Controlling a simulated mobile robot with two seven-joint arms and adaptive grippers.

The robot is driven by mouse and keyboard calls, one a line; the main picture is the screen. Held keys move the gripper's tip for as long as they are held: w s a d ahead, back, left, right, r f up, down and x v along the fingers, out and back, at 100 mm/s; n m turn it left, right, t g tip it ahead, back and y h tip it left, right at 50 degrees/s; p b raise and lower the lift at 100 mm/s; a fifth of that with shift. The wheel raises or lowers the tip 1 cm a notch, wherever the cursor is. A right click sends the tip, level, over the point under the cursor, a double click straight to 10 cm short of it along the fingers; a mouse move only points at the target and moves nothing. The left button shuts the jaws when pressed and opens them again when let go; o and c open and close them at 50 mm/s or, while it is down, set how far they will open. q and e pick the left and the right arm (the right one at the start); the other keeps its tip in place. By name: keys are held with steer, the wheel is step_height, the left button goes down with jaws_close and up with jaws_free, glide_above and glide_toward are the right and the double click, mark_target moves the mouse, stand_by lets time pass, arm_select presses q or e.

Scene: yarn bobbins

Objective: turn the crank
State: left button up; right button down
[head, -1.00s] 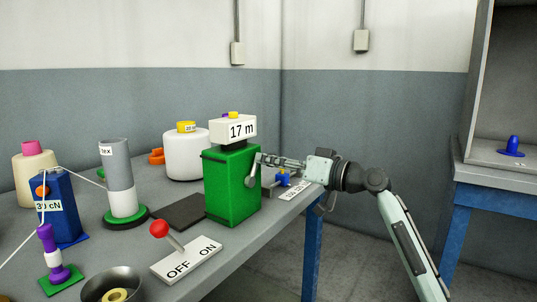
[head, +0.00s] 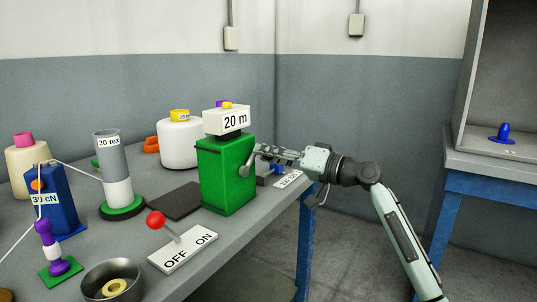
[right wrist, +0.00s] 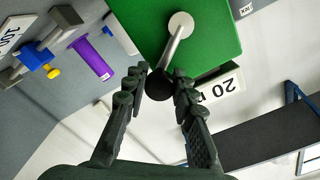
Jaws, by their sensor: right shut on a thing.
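The green box (head: 226,178) stands on the table with a white display reading "20 m" (head: 235,121) on top. Its grey crank arm (right wrist: 180,38) is on the right side face, and it also shows in the head view (head: 247,164). The crank's dark round knob (right wrist: 159,85) sits at the arm's outer end. My right gripper (right wrist: 161,88) is shut on this knob; in the head view it reaches the crank from the right (head: 262,150). The fingers partly hide the knob. My left gripper is not in view.
A red-knobbed OFF/ON lever (head: 184,246) stands in front of the box. A blue block labelled "30 cN" (head: 52,204), a grey-white cylinder (head: 113,165) and a metal bowl (head: 111,283) are left. A second blue-legged table (head: 490,172) stands far right. Floor lies between the tables.

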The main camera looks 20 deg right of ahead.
steer(key=c, duration=1.3)
jaws_free()
steer(key=shift+o, duration=0.2)
steer(key=v, duration=1.2)
